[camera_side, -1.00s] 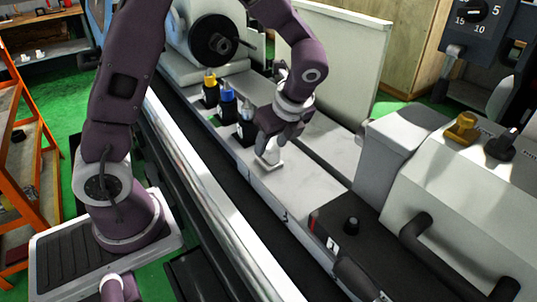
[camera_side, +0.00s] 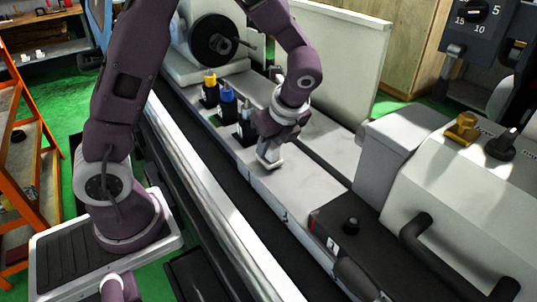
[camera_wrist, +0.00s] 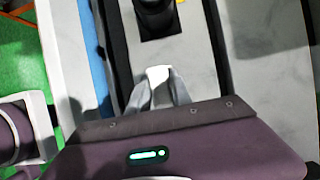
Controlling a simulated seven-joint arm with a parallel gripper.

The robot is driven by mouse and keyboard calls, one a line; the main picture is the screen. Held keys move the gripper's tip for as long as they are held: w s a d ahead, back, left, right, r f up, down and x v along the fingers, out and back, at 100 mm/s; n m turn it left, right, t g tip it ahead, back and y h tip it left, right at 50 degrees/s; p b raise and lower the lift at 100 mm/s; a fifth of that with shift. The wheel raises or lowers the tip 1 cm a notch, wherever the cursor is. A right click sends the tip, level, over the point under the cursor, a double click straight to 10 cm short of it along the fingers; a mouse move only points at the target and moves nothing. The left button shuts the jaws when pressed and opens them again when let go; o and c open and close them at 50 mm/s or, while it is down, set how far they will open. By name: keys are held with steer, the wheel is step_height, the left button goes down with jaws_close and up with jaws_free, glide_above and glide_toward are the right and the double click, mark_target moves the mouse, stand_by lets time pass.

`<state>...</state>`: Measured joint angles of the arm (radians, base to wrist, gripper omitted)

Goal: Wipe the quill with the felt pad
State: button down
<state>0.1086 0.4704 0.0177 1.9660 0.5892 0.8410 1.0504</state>
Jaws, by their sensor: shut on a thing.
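My gripper (camera_side: 269,150) points down over the pale machine table, right of a row of black holders. In the wrist view my gripper (camera_wrist: 159,92) has its grey fingers closed on the small white felt pad (camera_wrist: 158,73). The pad also shows below the fingers in the side view (camera_side: 270,164), close over the table top. I cannot tell whether it touches the table. I cannot make out the quill with certainty in either view.
Black holders with yellow (camera_side: 210,79), blue (camera_side: 227,95) and grey (camera_side: 247,111) tops stand beside my gripper. A black round chuck (camera_side: 213,38) is behind. A tall pale panel (camera_side: 345,60) and a grey housing (camera_side: 395,150) bound the table (camera_side: 300,185).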

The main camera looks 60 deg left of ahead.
steer(key=shift+r, duration=4.65)
steer(key=w+d+r+m+t+h, duration=0.2)
steer(key=w+d+r+m, duration=0.2)
steer(key=d+r+m, duration=0.4)
steer(key=w+d+r+m+t+h, duration=0.3)
steer(key=w+d+r+m, duration=0.2)
steer(key=d+r+m, duration=0.3)
steer(key=shift+d+m, duration=0.35)
steer(key=shift+m, duration=0.65)
steer(key=shift+w, duration=0.1)
steer(key=shift+f, duration=3.45)
steer(key=shift+f, duration=0.6)
